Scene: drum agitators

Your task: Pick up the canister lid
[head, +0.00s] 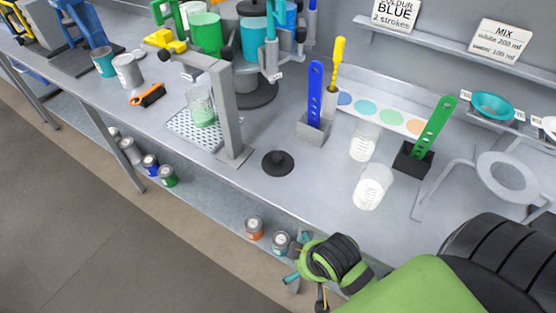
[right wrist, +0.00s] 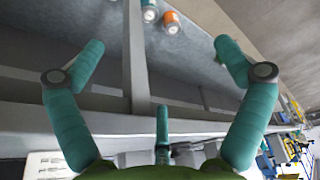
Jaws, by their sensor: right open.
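The canister lid is most likely the round black disc with a knob (head: 278,162), lying flat on the grey bench right of the grey upright post in the head view. My right gripper (head: 297,257) is low in the head view, at the bench's front edge, nearer me than the lid and apart from it. In the right wrist view its teal fingers (right wrist: 160,47) are spread wide with nothing between them. The lid does not show in the right wrist view. My left gripper is not in view.
The grey post (head: 224,110) stands left of the lid, a blue paddle in a holder (head: 313,130) behind it. Two clear ribbed cups (head: 372,187) stand to its right. Paint cans (head: 254,227) sit on the lower shelf. Bench around the lid's front is clear.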

